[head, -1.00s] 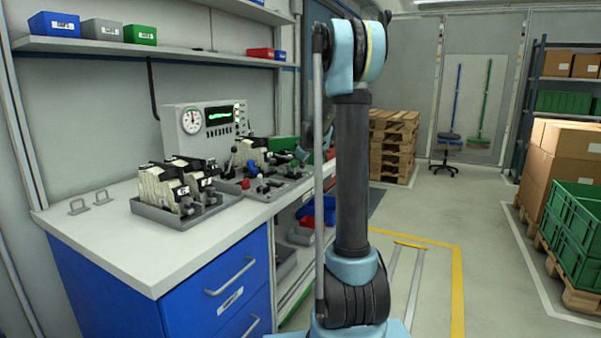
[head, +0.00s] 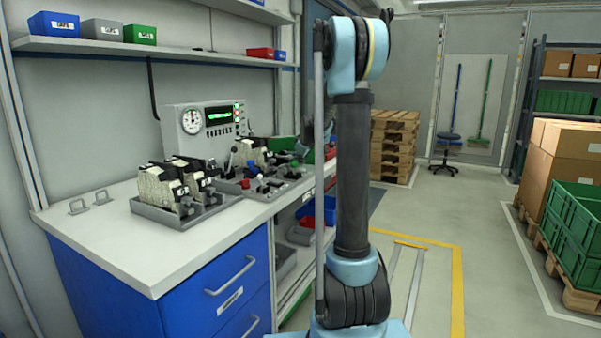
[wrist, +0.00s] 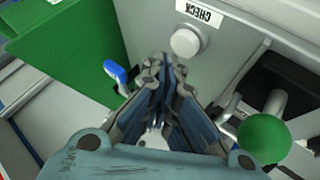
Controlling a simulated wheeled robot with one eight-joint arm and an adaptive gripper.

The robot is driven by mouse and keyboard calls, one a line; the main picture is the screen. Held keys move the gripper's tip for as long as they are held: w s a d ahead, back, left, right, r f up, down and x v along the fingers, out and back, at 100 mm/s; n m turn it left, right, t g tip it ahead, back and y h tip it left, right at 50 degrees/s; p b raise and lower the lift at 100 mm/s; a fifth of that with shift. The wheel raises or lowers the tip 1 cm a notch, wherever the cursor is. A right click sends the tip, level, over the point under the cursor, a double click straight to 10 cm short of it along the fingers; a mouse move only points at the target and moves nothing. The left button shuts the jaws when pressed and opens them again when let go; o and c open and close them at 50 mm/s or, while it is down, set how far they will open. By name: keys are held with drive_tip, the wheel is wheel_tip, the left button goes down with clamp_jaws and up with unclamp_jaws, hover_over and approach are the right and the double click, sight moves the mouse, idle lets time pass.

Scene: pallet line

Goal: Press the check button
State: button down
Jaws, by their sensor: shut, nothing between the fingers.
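The check button is a round white button (wrist: 186,43) on a grey panel in the wrist view. A white label reading CHECK (wrist: 199,13) sits just above it. My gripper (wrist: 164,62) is shut and empty, with its fingertips just below and left of the button in the picture. Whether the tips touch the button cannot be told. In the head view my arm stands in front, and I cannot make out the gripper or the button clearly.
In the wrist view a green block (wrist: 75,60) and a blue-tipped lever (wrist: 116,72) lie left; a green ball knob (wrist: 264,138) is at right. In the head view a gauge panel (head: 207,122) and a grey parts tray (head: 170,216) stand on the workbench (head: 130,255).

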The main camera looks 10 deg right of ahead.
drive_tip(key=shift+r, duration=2.45)
drive_tip(key=m+g, duration=0.2)
approach(301, 169)
drive_tip(key=s+a, duration=0.1)
drive_tip(key=s, duration=0.7)
drive_tip(key=s+f+m+g, duration=0.2)
drive_tip(key=s+f+m, duration=0.15)
drive_tip(key=s, duration=1.25)
drive_tip(key=s+f+m+g, duration=0.1)
drive_tip(key=s+f, duration=0.4)
drive_tip(key=s, duration=0.3)
drive_tip(key=s+f+m+g, duration=0.1)
drive_tip(key=s+f+m, duration=0.1)
drive_tip(key=s+f, duration=0.3)
drive_tip(key=s+f+m+g+h, duration=0.1)
drive_tip(key=s+f, duration=0.5)
drive_tip(key=s, duration=0.6)
drive_tip(key=shift+s, duration=0.25)
